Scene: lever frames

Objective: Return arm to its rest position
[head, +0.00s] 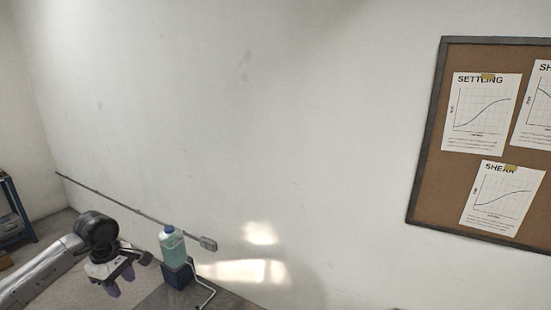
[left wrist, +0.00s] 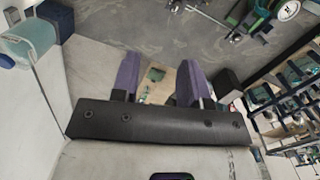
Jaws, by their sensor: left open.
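My left arm comes in from the lower left of the head view. Its gripper (head: 118,286) hangs there with its purple fingers apart and nothing between them. In the left wrist view the two purple fingers of the left gripper (left wrist: 158,80) are also spread, with only floor and distant things seen past them. The gripper is left of the bottle and apart from it in the head view. My right gripper is in neither view.
A bottle of pale blue liquid (head: 173,247) with a blue cap stands on a dark blue block (head: 178,275) at a grey tabletop's edge (head: 160,299). A cork board (head: 428,190) hangs at right. A blue-framed shelf (head: 17,205) stands far left.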

